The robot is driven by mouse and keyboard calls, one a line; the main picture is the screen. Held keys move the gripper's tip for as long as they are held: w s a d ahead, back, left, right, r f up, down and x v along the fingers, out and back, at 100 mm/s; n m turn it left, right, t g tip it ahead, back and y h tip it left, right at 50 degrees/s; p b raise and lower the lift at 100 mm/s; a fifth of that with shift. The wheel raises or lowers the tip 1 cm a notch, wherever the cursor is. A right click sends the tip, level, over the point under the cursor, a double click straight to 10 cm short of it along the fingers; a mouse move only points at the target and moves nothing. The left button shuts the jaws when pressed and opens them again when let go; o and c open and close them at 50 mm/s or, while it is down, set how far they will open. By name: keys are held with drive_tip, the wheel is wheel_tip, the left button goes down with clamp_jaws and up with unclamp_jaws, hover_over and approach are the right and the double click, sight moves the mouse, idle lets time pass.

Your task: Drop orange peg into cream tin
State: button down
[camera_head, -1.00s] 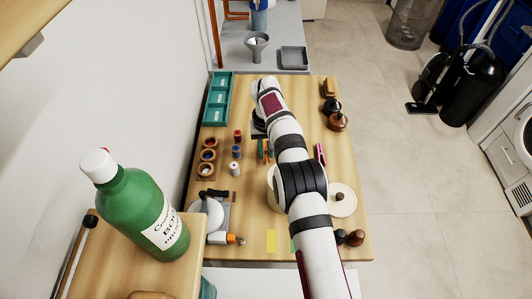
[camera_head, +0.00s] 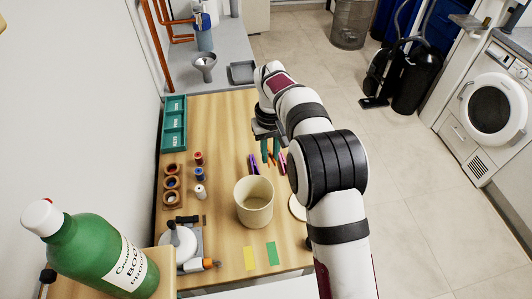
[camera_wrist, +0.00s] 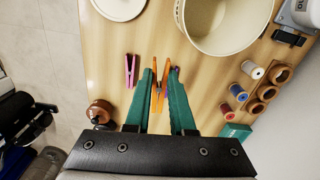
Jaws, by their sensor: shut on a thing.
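The orange peg (camera_wrist: 160,92) is between the teal fingers of my gripper (camera_wrist: 163,80), which is shut on it. In the head view, my gripper (camera_head: 270,152) is beyond the tin and a little right of it. The peg shows there only as a small orange sliver. The cream tin (camera_head: 254,211) stands upright and open on the wooden table, its inside looking empty. In the wrist view, the cream tin (camera_wrist: 232,47) is at the top, just past the peg's tip and apart from it. How high the peg is above the table is hard to tell.
A pink peg (camera_wrist: 131,70) and a purple peg (camera_head: 254,163) lie near my gripper. Thread spools (camera_head: 199,174) and a wooden ring holder (camera_head: 172,184) are left of the tin. A teal tray (camera_head: 174,123) is at the back left. A green bottle (camera_head: 100,256) stands front left.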

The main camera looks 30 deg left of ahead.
drive_tip(key=s+r, duration=0.1)
drive_tip(key=s+d+r, duration=0.1)
drive_tip(key=s, duration=0.1)
drive_tip(key=s+r, duration=0.2)
drive_tip(key=shift+s+d, duration=0.15)
drive_tip(key=shift+d, duration=0.25)
drive_tip(key=s+d+r, duration=0.2)
drive_tip(key=s+d, duration=0.1)
drive_tip(key=s, duration=0.3)
drive_tip(key=f, duration=0.5)
drive_tip(key=shift+d+f, duration=0.2)
drive_tip(key=c, duration=0.7)
unclamp_jaws()
drive_tip(key=shift+r, duration=0.1)
wheel_tip(320, 180, up, 16)
drive_tip(key=shift+f, duration=0.2)
